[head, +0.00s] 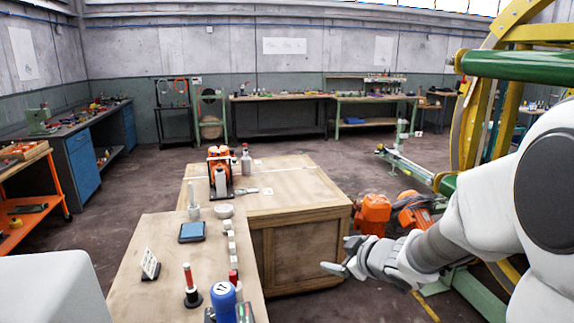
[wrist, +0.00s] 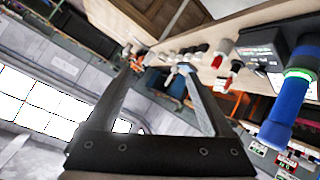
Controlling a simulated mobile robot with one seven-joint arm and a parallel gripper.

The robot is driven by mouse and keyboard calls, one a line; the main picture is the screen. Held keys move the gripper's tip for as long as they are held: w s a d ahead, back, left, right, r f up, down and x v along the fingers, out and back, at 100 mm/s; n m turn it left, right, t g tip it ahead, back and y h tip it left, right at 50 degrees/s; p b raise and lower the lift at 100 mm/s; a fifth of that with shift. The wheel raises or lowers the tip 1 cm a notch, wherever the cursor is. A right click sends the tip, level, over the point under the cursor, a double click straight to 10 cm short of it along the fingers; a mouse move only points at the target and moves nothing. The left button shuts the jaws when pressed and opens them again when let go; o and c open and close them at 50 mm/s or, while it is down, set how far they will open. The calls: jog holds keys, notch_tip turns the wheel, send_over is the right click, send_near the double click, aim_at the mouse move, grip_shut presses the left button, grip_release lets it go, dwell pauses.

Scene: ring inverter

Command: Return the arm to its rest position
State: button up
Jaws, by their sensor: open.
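My arm (head: 482,213) reaches in from the right in the head view. My gripper (head: 338,268) hangs in free air to the right of the near wooden table, in front of the wooden crate. In the wrist view my gripper (wrist: 157,62) shows two dark fingers spread apart with nothing between them. The wrist view is strongly tilted. The gripper touches nothing that I can see.
The near table (head: 150,235) carries a blue-topped device (head: 223,301), a red-and-black piece (head: 191,287) and small parts. The wooden crate (head: 300,245) bears an orange device (head: 219,172). A yellow-and-green ring frame (head: 470,115) stands at right. Open floor lies beyond.

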jog(key=s+d+r+m+h, duration=0.4)
jog(key=s+d+r+h, duration=0.1)
jog(key=d+r, duration=0.1)
jog(key=s+a+m+g, duration=0.2)
jog(key=s+m, duration=0.1)
jog(key=s, duration=0.8)
jog(key=s+a+r+m+g, duration=0.1)
jog(key=s+a+m+g, duration=0.1)
jog(key=s, duration=1)
jog(key=shift+r+m+g+y, duration=0.15)
jog(key=shift+m+g+y, duration=0.25)
jog(key=shift+m+g, duration=0.25)
